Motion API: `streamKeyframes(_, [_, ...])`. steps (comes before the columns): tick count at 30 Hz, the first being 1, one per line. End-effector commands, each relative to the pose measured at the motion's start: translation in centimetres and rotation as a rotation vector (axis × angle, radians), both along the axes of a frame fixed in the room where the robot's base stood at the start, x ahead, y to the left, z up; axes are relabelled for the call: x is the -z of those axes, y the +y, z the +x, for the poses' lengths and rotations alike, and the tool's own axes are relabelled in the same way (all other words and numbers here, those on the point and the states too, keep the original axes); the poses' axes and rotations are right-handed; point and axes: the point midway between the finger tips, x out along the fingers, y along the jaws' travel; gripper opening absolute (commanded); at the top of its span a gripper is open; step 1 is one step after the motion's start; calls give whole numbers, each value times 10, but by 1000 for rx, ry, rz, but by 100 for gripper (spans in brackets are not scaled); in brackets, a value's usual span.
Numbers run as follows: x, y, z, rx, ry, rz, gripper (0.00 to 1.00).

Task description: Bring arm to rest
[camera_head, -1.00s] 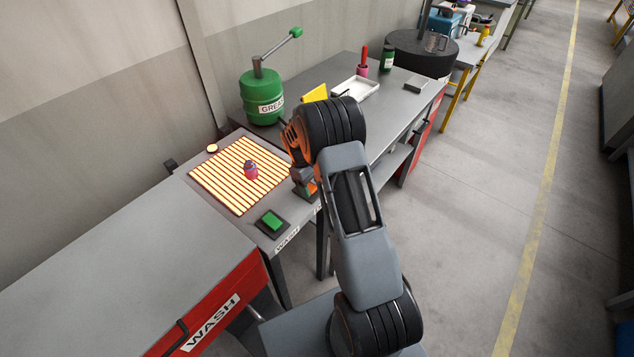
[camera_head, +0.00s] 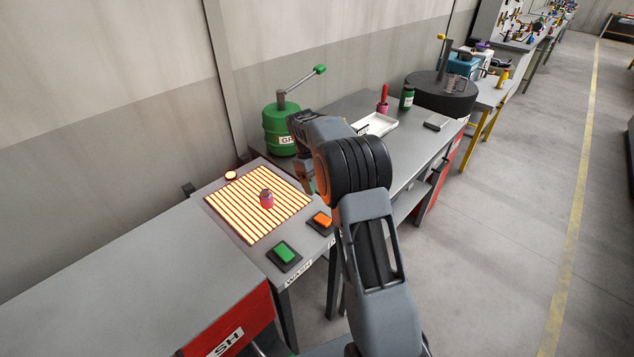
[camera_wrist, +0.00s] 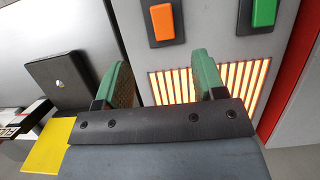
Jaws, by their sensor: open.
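My arm rises from the bottom centre of the head view and bends toward the bench. My gripper (camera_wrist: 163,82) shows in the wrist view with its two green-backed fingers wide apart and nothing between them. In the head view the gripper end is at the upper left of the arm (camera_head: 307,170), in front of the green grease drum (camera_head: 280,131); its fingertips are hard to make out there. Beyond the fingers in the wrist view lies the glowing slatted panel (camera_wrist: 180,84). My gripper looks clear of everything.
A small pink-red item (camera_head: 267,200) stands on the slatted panel. An orange button (camera_head: 322,220) and a green button (camera_head: 285,252) sit at the bench's front edge. A white tray (camera_head: 376,124), a red-handled tool (camera_head: 384,96) and a dark green bottle (camera_head: 407,98) stand behind. The floor at right is clear.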

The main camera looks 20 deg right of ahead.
Motion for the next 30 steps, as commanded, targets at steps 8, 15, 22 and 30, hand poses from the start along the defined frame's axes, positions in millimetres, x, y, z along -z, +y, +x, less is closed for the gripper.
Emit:
streamKeyframes(8, [-5,1,1,0,0,0,64])
streamKeyframes(15, [-5,1,1,0,0,0,64])
streamKeyframes(22, [7,2,4,74,-44,-14,64])
streamKeyframes(30, [5,24,-54,263,-161,-2,64])
